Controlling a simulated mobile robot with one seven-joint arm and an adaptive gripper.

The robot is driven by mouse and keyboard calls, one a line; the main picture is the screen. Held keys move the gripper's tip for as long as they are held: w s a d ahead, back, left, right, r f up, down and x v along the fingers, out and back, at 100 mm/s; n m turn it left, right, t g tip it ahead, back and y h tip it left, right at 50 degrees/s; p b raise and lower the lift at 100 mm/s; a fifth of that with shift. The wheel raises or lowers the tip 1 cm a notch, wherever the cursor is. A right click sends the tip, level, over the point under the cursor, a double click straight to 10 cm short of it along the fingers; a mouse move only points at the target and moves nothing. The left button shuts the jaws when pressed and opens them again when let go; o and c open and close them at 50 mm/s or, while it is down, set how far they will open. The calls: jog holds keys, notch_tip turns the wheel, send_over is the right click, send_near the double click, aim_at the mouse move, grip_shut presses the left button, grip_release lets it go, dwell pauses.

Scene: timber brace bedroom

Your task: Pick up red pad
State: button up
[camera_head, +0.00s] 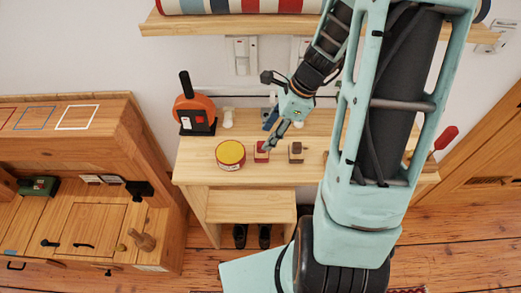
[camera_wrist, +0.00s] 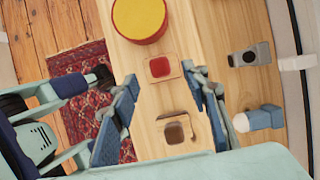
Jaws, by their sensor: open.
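The red pad (camera_head: 261,147) sits on a small wooden base on the table top, right of a yellow-topped tin. In the wrist view the red pad (camera_wrist: 159,67) lies flat in its pale wooden surround, in line with the gap between my fingertips. My gripper (camera_head: 272,143) is over the table close beside the pad. In the wrist view my gripper (camera_wrist: 159,75) is open with blue fingers on either side of the gap, and nothing is between them. I cannot tell its exact height above the pad.
A dark pad (camera_head: 296,149) on a similar base is to the right. The yellow-topped tin (camera_head: 230,154) stands to the left. An orange and black device (camera_head: 194,110) stands at the table's back left. A shelf (camera_head: 230,26) overhangs behind. The table's front strip is clear.

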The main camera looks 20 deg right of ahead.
aim_at(262, 143)
jog(key=shift+x, duration=2.8)
jog(key=shift+c, duration=0.6)
grip_shut()
